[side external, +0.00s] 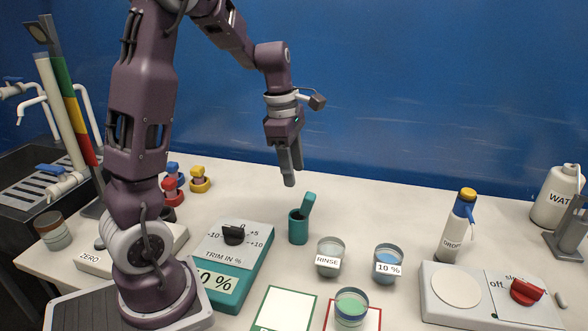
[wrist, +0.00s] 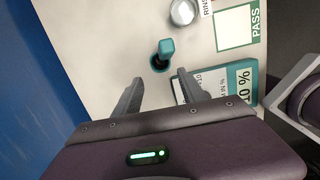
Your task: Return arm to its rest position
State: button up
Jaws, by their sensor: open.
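My gripper (side external: 290,168) hangs fingers-down above the table in the side view, over the area of a teal cup (side external: 298,228) that holds a teal-handled tool (side external: 308,203). It is clear of both. In the wrist view my gripper (wrist: 157,88) is open with nothing between its fingers. The teal tool (wrist: 166,47) shows beyond the fingertips there.
Near the teal cup stand a RINSE beaker (side external: 329,257), a 10 % beaker (side external: 388,263) and a teal trim box (side external: 223,285). A green-filled beaker (side external: 351,306) stands in front. A dropper bottle (side external: 457,226) and a stirrer (side external: 490,298) are at right. The blue wall (side external: 420,90) is behind.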

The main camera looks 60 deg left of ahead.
jog(key=s+d+r+m+t, duration=0.2)
jog(key=s+d+r+m, duration=0.4)
jog(key=d+m, duration=0.4)
jog(key=s+d+r+m+t, duration=0.1)
jog(key=s+d+m+t, duration=0.1)
jog(key=s+d+m, duration=0.5)
jog(key=s+m, duration=0.5)
jog(key=m, duration=0.4)
jog(key=shift+r+y, duration=0.3)
jog(key=shift+r, duration=0.1)
jog(key=shift+s, duration=0.1)
